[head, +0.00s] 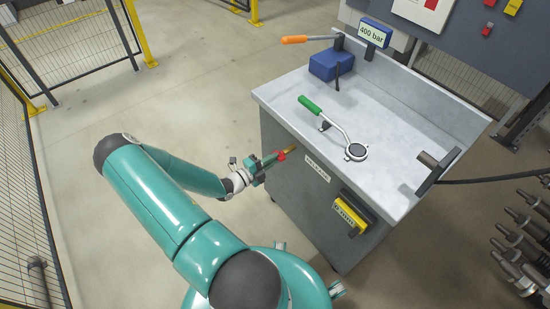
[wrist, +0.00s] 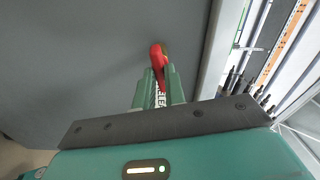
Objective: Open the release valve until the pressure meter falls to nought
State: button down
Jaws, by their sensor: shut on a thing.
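The release valve is a red handle (head: 281,155) on a brass stem at the side of the grey cabinet (head: 300,185), below a white label plate (head: 317,168). In the wrist view the red handle (wrist: 158,58) stands between the fingertips of my gripper (wrist: 158,82). My gripper is shut on it, and it also shows in the head view (head: 268,162). The pressure meter is probably the display reading "400 bar" (head: 372,32) on a blue box at the cabinet's back edge. The handle's exact angle is hard to tell.
On the cabinet top are a green-handled tool (head: 330,122) and a blue pump block (head: 331,65) with an orange-handled lever. A yellow box (head: 350,216) hangs on the cabinet's front. Dark rods (head: 525,235) stand at the right. Mesh fencing (head: 75,45) encloses the left; the floor there is clear.

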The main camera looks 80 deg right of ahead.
jog(key=shift+n, duration=1.1)
jog(key=n, duration=0.4)
jog(key=shift+n, duration=0.3)
jog(key=n, duration=0.4)
jog(key=shift+n, duration=0.3)
jog(key=c, duration=1.3)
grip_release()
jog(key=shift+w+a, duration=0.1)
